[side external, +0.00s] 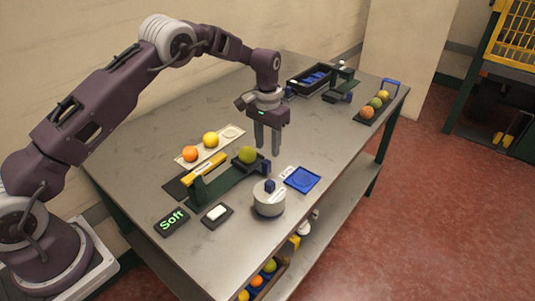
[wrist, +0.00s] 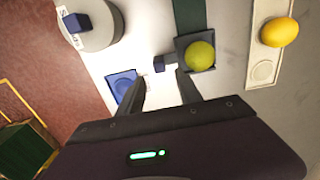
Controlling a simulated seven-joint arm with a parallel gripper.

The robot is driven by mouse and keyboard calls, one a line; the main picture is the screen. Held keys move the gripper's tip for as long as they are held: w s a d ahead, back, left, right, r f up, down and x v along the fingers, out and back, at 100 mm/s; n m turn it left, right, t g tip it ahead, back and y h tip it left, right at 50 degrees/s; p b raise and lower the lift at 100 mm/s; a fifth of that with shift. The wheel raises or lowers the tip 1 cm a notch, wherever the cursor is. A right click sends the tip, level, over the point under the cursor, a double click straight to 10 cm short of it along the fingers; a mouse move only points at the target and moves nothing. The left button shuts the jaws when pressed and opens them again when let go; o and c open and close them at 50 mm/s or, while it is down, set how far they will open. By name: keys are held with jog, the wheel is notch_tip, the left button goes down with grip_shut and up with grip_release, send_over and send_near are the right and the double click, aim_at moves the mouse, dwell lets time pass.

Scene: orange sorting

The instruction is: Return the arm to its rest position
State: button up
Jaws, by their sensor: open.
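My gripper (side external: 267,139) hangs over the table (side external: 330,150) with its fingers pointing down, apart and empty. In the wrist view my gripper (wrist: 165,85) shows two separated fingers with nothing between them. A green fruit (side external: 248,155) sits on the end of a dark green stand, left of and below the fingers in the side view. The green fruit (wrist: 200,55) lies in a dark square holder in the wrist view. A blue tray (side external: 302,179) lies flat on the table to the right of the stand.
A pale tray (side external: 222,142) holds an orange fruit (side external: 190,153) and a yellow fruit (side external: 210,139). A round grey device (side external: 269,203) stands near the front edge. A "Soft" sign (side external: 171,222) lies at left. A black crate (side external: 312,78) and a dark fruit rack (side external: 363,115) stand toward the far end.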

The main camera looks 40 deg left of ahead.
jog(key=shift+r, duration=0.15)
jog(key=s+d+r+t, duration=0.1)
jog(key=s+r, duration=0.6)
jog(key=r, duration=0.5)
jog(key=s+r+t, duration=0.2)
jog(key=s+r, duration=0.5)
jog(key=r, duration=0.4)
jog(key=s+t, duration=0.2)
jog(key=s, duration=2.3)
jog(key=shift+d+r+t, duration=0.15)
jog(key=shift+d+t, duration=0.15)
jog(key=shift+d, duration=0.15)
